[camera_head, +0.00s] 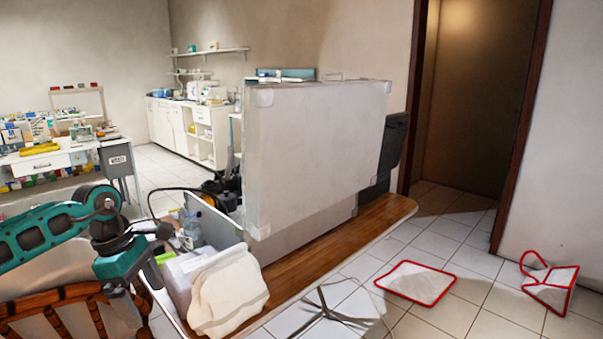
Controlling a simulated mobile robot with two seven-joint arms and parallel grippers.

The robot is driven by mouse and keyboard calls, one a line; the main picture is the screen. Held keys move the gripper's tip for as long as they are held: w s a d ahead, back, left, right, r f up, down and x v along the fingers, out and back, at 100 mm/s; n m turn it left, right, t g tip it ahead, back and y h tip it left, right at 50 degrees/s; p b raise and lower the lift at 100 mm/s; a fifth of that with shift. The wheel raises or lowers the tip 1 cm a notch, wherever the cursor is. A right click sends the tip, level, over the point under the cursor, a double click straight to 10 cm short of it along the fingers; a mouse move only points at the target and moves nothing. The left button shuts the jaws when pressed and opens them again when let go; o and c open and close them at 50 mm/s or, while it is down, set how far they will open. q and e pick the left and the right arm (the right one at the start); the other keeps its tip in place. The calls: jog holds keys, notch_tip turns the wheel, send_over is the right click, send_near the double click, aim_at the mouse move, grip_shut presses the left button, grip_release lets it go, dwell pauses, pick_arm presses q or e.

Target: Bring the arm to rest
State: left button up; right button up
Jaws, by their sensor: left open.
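My left arm comes in from the left edge in teal and black. Its gripper (128,310) points down at the lower left, beside the open case's left end. The jaws are open, and I see nothing held between them. Their tips are small and partly hard to make out against the wooden chair. My right gripper is not in view.
A large grey case (312,150) stands open on a narrow wooden bench (345,245). A white cloth (228,292) hangs at its near end. A wooden chair (60,312) is below my left arm. Red-edged white pieces (415,283) lie on the tiled floor at right.

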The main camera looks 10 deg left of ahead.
pick_arm(q)
jog(key=s+d+f+n+t+h, duration=0.15)
jog(key=d+n+t+h, duration=0.25)
jog(key=d+n+h, duration=0.8)
jog(key=s+d+f+n+t+h, duration=0.1)
jog(key=s+d+n+t+h, duration=0.4)
jog(key=d, duration=1.3)
jog(key=s+a+f+n+y, duration=0.4)
jog(key=f+n+y, duration=0.1)
jog(key=n, duration=0.6)
jog(key=s+a+f+n+t+y, duration=0.1)
jog(key=s+a+f+n+y, duration=0.2)
jog(key=a+f+n+y, duration=0.2)
jog(key=s+a+f+n+y, duration=0.4)
jog(key=f+n+y, duration=0.3)
jog(key=n, duration=1)
notch_tip(320, 180, down, 3)
jog(key=shift+s+a+r+t, duration=0.1)
jog(key=shift+s+a+t, duration=0.1)
jog(key=shift+s+t, duration=0.15)
